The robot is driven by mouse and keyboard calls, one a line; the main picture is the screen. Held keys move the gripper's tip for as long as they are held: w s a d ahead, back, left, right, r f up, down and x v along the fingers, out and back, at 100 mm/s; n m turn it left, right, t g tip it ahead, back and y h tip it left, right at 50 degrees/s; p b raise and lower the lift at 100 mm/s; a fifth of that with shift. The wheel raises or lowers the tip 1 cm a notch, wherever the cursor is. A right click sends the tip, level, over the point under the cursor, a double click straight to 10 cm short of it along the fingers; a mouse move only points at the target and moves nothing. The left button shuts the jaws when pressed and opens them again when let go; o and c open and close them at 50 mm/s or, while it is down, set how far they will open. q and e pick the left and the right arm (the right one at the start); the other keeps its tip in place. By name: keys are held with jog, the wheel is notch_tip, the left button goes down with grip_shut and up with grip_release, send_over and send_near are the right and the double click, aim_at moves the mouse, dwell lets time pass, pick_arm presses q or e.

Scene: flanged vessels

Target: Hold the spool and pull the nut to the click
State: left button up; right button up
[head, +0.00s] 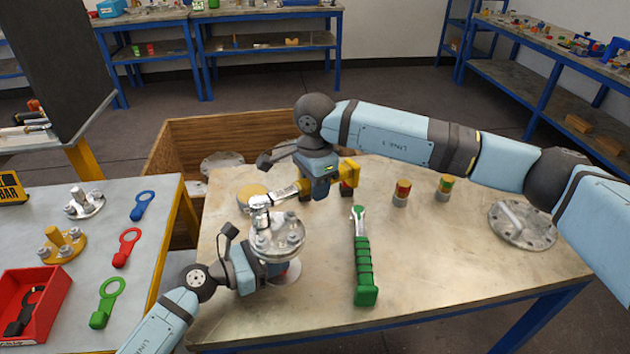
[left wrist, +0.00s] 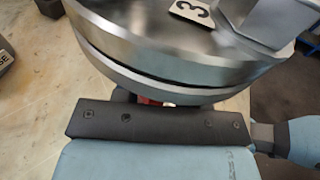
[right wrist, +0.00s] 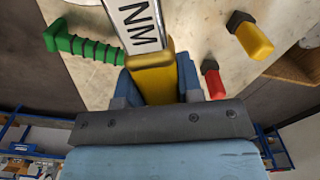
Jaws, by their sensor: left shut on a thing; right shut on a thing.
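The spool (head: 277,237) is a metal flanged vessel standing on the table, with several nuts around its top flange. In the left wrist view its flange (left wrist: 160,70) fills the top and bears a tag marked 3. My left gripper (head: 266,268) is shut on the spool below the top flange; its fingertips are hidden. My right gripper (head: 320,184) is shut on the yellow grip of a torque wrench (head: 283,195). The wrench (right wrist: 150,70) shows an NM marking in the right wrist view. Its head is over a nut at the flange's back left; I cannot tell whether it is seated.
A green-handled ratchet (head: 366,268) lies right of the spool. Small coloured cylinders (head: 401,194) and a flanged cover (head: 520,224) stand farther right. A wooden crate (head: 215,135) is behind. The left table (head: 110,235) holds ring tools and a red bin (head: 30,305). The front right tabletop is clear.

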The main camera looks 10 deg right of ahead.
dwell(0.3)
jog(key=shift+s+d+m, duration=0.2)
jog(key=shift+s+m, duration=0.3)
jog(key=shift+r, duration=2.55)
pick_arm(q)
jog(key=o, duration=0.9)
